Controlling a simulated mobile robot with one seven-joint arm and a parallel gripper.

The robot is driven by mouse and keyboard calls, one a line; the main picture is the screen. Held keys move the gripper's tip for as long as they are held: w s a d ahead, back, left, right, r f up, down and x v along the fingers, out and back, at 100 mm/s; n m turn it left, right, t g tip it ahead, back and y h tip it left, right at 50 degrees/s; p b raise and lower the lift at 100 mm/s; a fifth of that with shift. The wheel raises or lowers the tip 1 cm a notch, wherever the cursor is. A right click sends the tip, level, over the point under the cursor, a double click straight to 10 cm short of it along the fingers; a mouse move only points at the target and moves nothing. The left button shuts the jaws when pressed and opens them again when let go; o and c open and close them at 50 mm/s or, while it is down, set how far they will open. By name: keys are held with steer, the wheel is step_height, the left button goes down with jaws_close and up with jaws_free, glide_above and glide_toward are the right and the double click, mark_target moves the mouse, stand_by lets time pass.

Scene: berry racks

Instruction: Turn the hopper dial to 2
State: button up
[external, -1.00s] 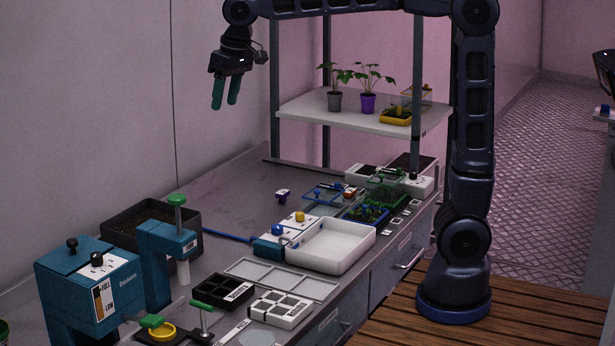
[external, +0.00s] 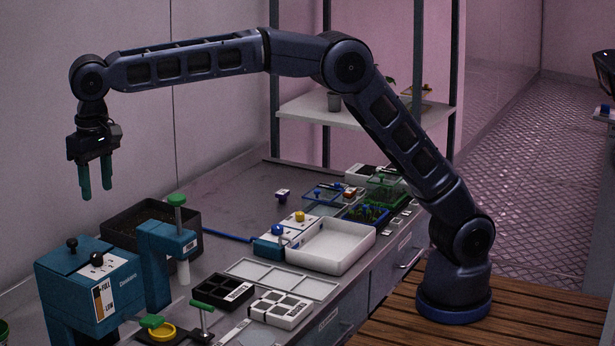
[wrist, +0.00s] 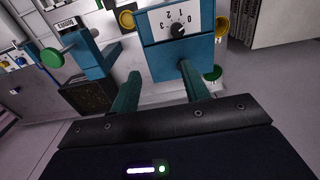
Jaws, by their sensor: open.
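The teal hopper (external: 120,290) stands at the front left of the bench; its front also shows in the wrist view (wrist: 195,50). Its dial (external: 97,259) is a small black knob on a white plate. In the wrist view the dial (wrist: 177,29) has the numbers 0 to 3 around it; I cannot tell for sure which number it points to. My gripper (external: 97,193) hangs pointing down, above and apart from the hopper. In the wrist view my gripper (wrist: 158,76) has its two green fingers spread, with nothing between them.
A second black knob (external: 72,243) stands on the hopper lid. A teal press with a green knob (external: 177,200) stands right beside the hopper, with a dark soil tray (external: 125,222) behind. Black and white cell trays (external: 222,290) lie to the right. The air around my gripper is clear.

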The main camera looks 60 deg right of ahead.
mark_target(96, 254)
steer(key=a+f, duration=0.1)
steer(key=f, duration=0.3)
steer(key=s+a+f, duration=0.1)
steer(key=f, duration=0.3)
steer(key=a+f, duration=0.2)
steer(key=f, duration=0.2)
steer(key=shift+s+f, duration=0.15)
steer(key=shift+f, duration=0.1)
steer(key=c, duration=1)
